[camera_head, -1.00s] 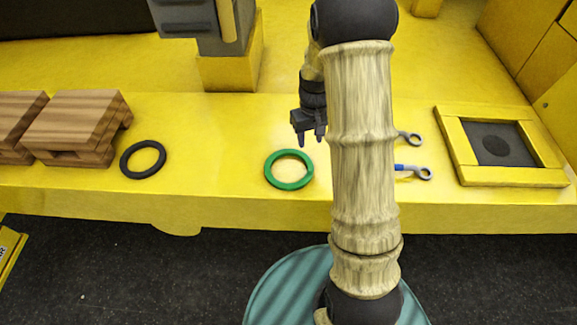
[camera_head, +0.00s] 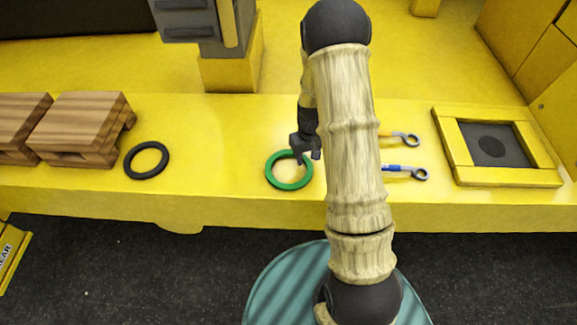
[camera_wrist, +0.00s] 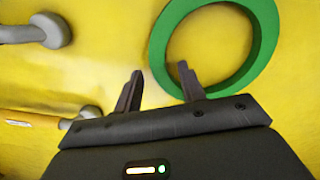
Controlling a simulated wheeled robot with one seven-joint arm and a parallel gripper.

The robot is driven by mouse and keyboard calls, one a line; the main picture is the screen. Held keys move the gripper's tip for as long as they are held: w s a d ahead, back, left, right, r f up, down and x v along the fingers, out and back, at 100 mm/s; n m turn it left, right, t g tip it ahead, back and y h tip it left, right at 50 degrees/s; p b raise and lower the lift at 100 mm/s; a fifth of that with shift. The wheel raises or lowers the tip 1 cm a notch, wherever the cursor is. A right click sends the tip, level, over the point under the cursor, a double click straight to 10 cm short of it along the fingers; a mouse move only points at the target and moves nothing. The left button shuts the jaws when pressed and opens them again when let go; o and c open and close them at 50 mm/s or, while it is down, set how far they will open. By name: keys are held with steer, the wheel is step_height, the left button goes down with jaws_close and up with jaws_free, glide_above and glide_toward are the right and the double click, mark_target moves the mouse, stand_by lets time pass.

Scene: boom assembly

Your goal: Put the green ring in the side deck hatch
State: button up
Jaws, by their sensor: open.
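The green ring (camera_head: 289,185) lies flat on the yellow deck, left of my arm. It also shows large at the upper right of the wrist view (camera_wrist: 268,45). My gripper (camera_head: 306,158) is at the ring's upper right edge in the head view. In the wrist view its jaws (camera_wrist: 158,85) are open and empty; the right finger overlaps the ring's near side, and I cannot tell whether they touch. The side deck hatch (camera_head: 449,146) is a square yellow frame around a dark recess with a round dark spot, at the right of the deck.
Two wrenches (camera_head: 408,171) (camera_head: 402,138) lie between my arm and the hatch. A black ring (camera_head: 146,160) lies to the left, beside wooden crates (camera_head: 82,120). A grey and yellow post (camera_head: 228,70) stands behind. Bare deck lies between the two rings.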

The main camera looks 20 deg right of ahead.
steer(key=shift+f, duration=0.5)
jaws_close()
